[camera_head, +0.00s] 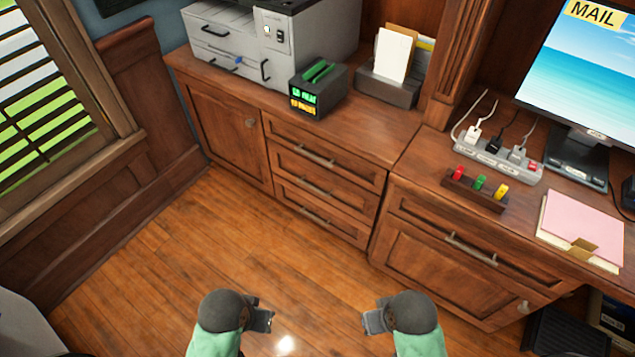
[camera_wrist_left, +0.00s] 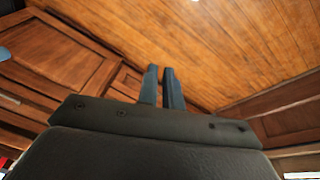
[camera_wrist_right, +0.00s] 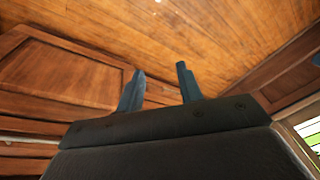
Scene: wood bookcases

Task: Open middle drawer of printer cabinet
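The printer cabinet (camera_head: 221,133) is brown wood and stands against the back wall under a grey printer (camera_head: 235,45). It has a door at left and a stack of three drawers at right. The middle drawer (camera_head: 330,198) is closed, with a metal bar handle (camera_head: 309,187). My left gripper (camera_head: 270,319) is low in front of the cabinet, well short of the drawer. Its fingers (camera_wrist_left: 160,87) are nearly together, with nothing between them. My right gripper (camera_head: 366,320) is to its right, also away from the drawer. Its fingers (camera_wrist_right: 160,88) are apart and empty.
The top drawer (camera_head: 345,167) and bottom drawer (camera_head: 335,225) are closed. A desk cabinet (camera_head: 440,265) with a drawer adjoins at right. A black device (camera_head: 318,88) and paper holder (camera_head: 388,85) stand on top. The wood floor (camera_head: 190,245) in front is clear.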

